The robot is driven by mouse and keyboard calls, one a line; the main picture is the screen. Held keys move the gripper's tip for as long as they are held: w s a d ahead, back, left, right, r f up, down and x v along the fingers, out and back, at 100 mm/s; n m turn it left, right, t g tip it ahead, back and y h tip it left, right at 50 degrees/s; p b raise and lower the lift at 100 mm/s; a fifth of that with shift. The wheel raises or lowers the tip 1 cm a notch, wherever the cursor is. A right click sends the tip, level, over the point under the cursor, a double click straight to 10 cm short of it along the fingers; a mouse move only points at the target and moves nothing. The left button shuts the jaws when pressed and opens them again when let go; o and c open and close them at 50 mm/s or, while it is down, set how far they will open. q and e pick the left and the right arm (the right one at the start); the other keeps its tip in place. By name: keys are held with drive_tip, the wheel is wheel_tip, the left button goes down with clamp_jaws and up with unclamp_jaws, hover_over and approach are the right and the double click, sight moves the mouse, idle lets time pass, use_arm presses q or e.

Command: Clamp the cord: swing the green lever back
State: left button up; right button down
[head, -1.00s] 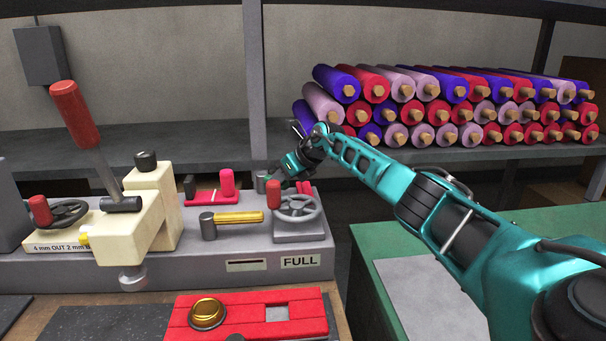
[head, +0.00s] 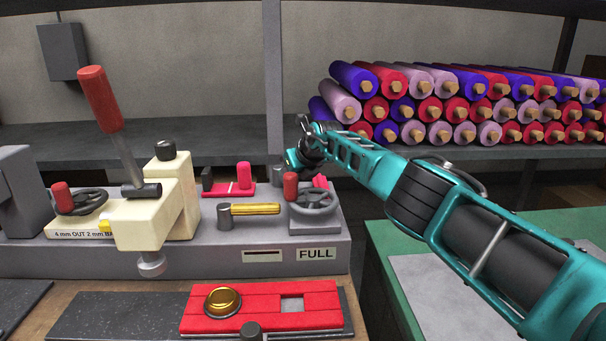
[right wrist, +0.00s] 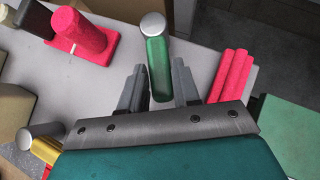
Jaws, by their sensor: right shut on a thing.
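The green lever (right wrist: 158,70) shows in the right wrist view as a short green bar with a round silver end. It stands between the two grey fingers of my right gripper (right wrist: 159,88), which is shut on it. In the head view my right gripper (head: 300,160) is at the back right of the grey machine bed (head: 200,257), behind the red-knobbed handwheel (head: 313,201). The lever is hidden there. I cannot make out the cord for certain. My left gripper is not in view.
Pink ridged pieces (right wrist: 232,75) lie just right of the fingers. Felt rolls (head: 440,108) fill the shelf behind my arm.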

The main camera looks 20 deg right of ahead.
drive_tip(key=shift+s+f, duration=0.1)
drive_tip(key=shift+f, duration=0.15)
drive_tip(key=c, duration=0.9)
unclamp_jaws()
drive_tip(key=shift+r, duration=0.2)
drive_tip(key=shift+r, duration=0.15)
drive_tip(key=shift+s+d+r+p, duration=0.15)
drive_tip(key=shift+r+p, duration=0.2)
drive_tip(key=shift+p, duration=0.05)
drive_tip(key=shift+p+v, duration=0.65)
drive_tip(key=shift+v, duration=5.3)
drive_tip(key=shift+s+f, duration=0.1)
drive_tip(key=shift+f, duration=0.05)
